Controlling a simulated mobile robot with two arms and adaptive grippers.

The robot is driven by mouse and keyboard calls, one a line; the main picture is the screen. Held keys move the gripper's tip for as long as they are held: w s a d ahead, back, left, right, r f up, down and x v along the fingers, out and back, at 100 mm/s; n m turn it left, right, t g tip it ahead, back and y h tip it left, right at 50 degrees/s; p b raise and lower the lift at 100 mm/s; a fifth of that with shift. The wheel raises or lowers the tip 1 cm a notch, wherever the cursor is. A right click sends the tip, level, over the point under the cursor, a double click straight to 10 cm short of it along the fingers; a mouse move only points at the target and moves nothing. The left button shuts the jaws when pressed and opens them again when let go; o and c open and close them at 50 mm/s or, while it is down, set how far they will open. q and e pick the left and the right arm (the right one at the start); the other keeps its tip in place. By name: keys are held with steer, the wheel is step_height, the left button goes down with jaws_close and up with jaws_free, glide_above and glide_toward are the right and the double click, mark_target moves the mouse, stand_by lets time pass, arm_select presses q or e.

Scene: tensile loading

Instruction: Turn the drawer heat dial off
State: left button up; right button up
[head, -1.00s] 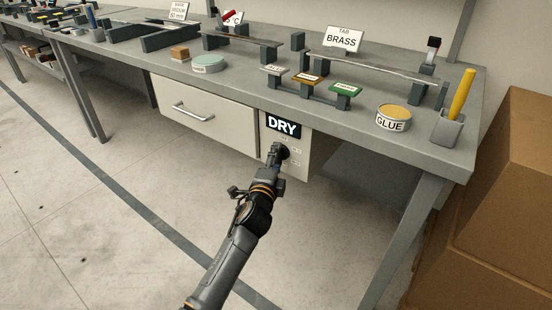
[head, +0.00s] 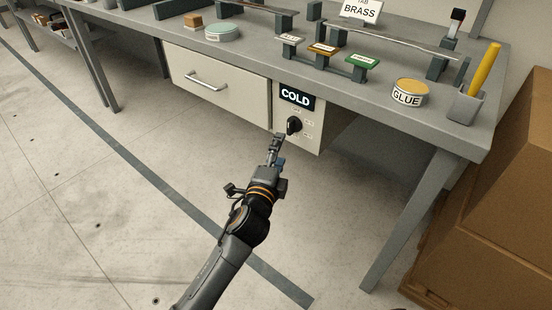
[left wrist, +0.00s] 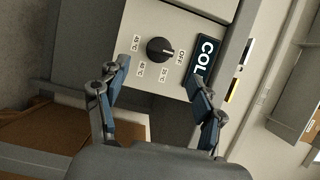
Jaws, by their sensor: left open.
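The black heat dial (head: 293,125) is on the pale control panel (head: 312,131) right of the drawer (head: 215,88), under a display (head: 297,97) reading "COLD". In the left wrist view the dial (left wrist: 160,50) has printed labels around it, and its pale mark seems to point towards OFF. My left gripper (head: 277,145) is just below and left of the dial in the head view, apart from it. In the left wrist view its two fingers are spread wide, with nothing between them. My right gripper is in no view.
The workbench (head: 340,92) overhangs the panel and carries a glue tin (head: 409,93), a grey cup (head: 467,105) with a yellow stick, and colored labelled blocks (head: 323,49). Cardboard boxes (head: 505,190) stand at the right. The floor in front is clear.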

arm_select(q)
steer(key=v, duration=0.2)
steer(key=shift+s+a, duration=0.1)
steer(key=shift+s, duration=0.15)
